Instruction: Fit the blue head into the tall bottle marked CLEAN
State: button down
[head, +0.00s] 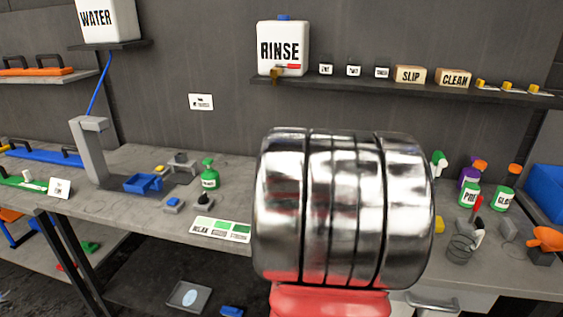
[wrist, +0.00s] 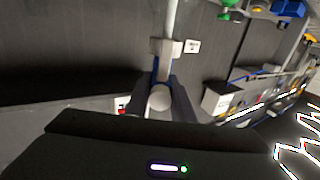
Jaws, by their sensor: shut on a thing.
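My gripper (wrist: 160,88) shows in the wrist view, with its dark fingers shut on a pale grey thing (wrist: 165,47). A straight white tube runs up from this thing to the top edge. I cannot tell for sure that it is the blue head, as little blue shows on it. In the head view my gripper is hidden behind my own large metal arm link. I cannot make out a tall bottle marked CLEAN in either view.
A blue tray (head: 150,183) and a card (head: 221,229) lie on the grey bench. My arm hides the bench's middle. A dark wall stands behind.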

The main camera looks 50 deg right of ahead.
jog(key=c, duration=1.5)
grip_release()
jog(key=shift+o, duration=0.2)
